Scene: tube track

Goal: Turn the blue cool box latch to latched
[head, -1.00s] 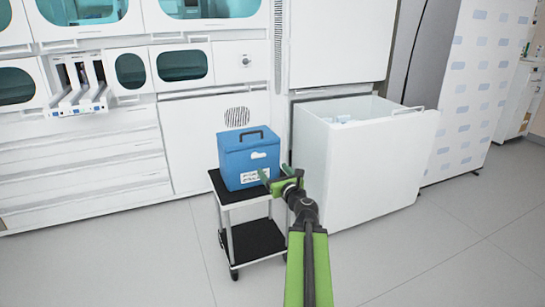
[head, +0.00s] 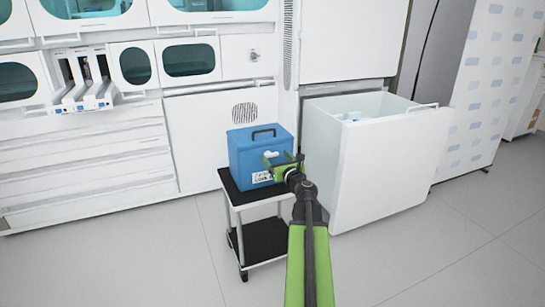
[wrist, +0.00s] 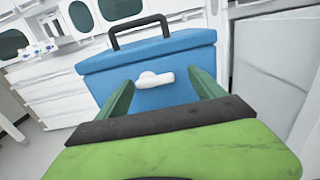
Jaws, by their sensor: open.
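The blue cool box (head: 246,154) stands upright on a small trolley in the head view, its black handle on top. In the wrist view the cool box (wrist: 150,62) fills the middle. Its white latch (wrist: 155,79) lies about level on the front face, just below the lid. My gripper (head: 268,161) is open in front of that face. In the wrist view the two green fingers of my gripper (wrist: 162,92) spread to the left and right of the latch, apart from it. In the head view my gripper hides part of the box's front and label.
The trolley has a black top (head: 231,188) and a lower black shelf (head: 263,240). An open white freezer drawer (head: 385,165) stands close on the right. White cabinets (head: 85,155) line the back. The floor (head: 160,265) at the front left is clear.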

